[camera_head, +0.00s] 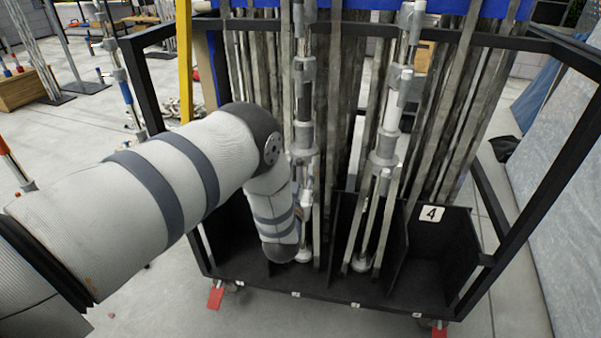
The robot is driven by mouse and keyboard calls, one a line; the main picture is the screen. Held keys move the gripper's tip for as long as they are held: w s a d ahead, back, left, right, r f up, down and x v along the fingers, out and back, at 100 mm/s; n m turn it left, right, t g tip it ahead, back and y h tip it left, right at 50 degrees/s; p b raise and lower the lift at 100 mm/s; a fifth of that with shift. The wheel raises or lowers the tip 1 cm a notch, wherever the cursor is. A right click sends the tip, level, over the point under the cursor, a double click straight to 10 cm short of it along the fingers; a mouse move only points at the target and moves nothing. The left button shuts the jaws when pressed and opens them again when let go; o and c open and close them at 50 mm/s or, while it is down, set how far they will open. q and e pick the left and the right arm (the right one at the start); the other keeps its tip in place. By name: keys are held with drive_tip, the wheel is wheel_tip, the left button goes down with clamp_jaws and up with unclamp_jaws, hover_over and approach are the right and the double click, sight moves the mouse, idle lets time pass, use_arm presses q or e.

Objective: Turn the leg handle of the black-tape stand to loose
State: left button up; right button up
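Two silver stands with collars and folded legs are upright in the black cart's compartments: a nearer-left stand (304,75) and a right stand (387,145). My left arm reaches in from the left and bends down in front of the cart. Its wrist end is low beside the left stand. My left gripper (303,208) is mostly hidden behind my wrist, close to the left stand's lower legs. Whether it touches the stand or is open or shut cannot be seen. My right gripper is out of view.
The black cart frame (541,165) encloses the stands and long grey poles (452,110). Its right compartment, marked 4 (431,213), looks empty. Red caster pedals (215,298) stick out below. A yellow post (184,60) stands at left.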

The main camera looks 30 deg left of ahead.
use_arm(q)
drive_tip(key=shift+w+a, duration=0.15)
drive_tip(key=shift+w, duration=0.2)
drive_tip(key=shift+c, duration=0.3)
clamp_jaws()
